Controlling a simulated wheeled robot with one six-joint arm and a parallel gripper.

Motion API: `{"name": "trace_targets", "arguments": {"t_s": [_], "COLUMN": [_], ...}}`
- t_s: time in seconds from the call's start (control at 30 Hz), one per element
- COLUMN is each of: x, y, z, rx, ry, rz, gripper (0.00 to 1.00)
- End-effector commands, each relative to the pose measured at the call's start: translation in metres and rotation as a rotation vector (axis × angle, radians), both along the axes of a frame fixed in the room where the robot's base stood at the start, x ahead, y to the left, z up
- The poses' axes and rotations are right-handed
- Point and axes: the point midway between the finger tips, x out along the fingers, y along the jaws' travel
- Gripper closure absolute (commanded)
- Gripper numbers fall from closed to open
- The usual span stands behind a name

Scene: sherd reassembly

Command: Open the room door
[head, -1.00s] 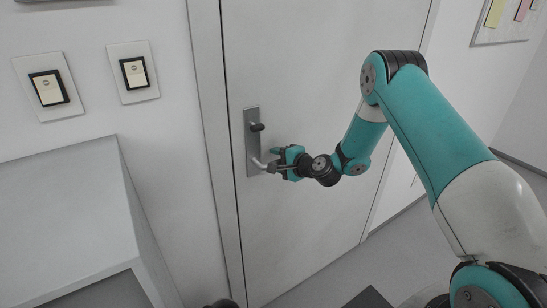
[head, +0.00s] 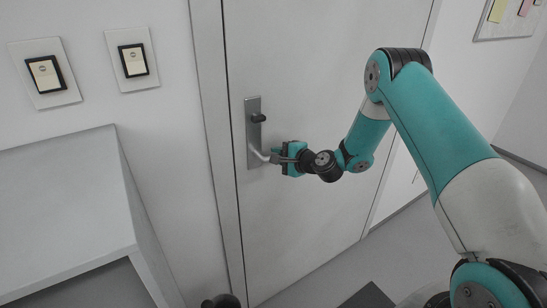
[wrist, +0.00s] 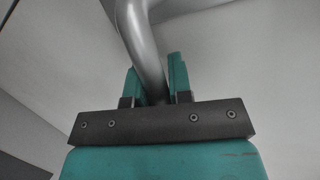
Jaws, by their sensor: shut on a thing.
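The room door (head: 310,70) is a pale grey panel that appears shut in its frame. A metal lever handle (head: 258,154) sticks out from a tall grey plate (head: 254,104) near the door's left edge, below a dark knob (head: 258,118). My gripper (head: 279,158) is at the free end of the lever, shut on it. In the wrist view the curved silver handle (wrist: 136,32) passes down between my two teal fingers, and its end is hidden by the gripper body.
A grey cabinet (head: 65,195) stands at the lower left. A board with notes (head: 506,18) hangs at upper right. Bare floor (head: 320,275) shows in front of the door.

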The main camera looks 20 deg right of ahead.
Motion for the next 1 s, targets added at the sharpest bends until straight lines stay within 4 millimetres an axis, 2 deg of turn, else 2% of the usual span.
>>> {"name": "trace_targets", "arguments": {"t_s": [0.3,0.6,1.0], "x": [0.001,-0.001,-0.002], "y": [0.003,0.009,0.013], "z": [-0.017,-0.025,-0.028], "rx": [0.249,0.437,0.534], "ry": [0.040,0.079,0.100], "rz": [-0.003,-0.002,-0.004], "gripper": [1.00,1.00,1.00]}}
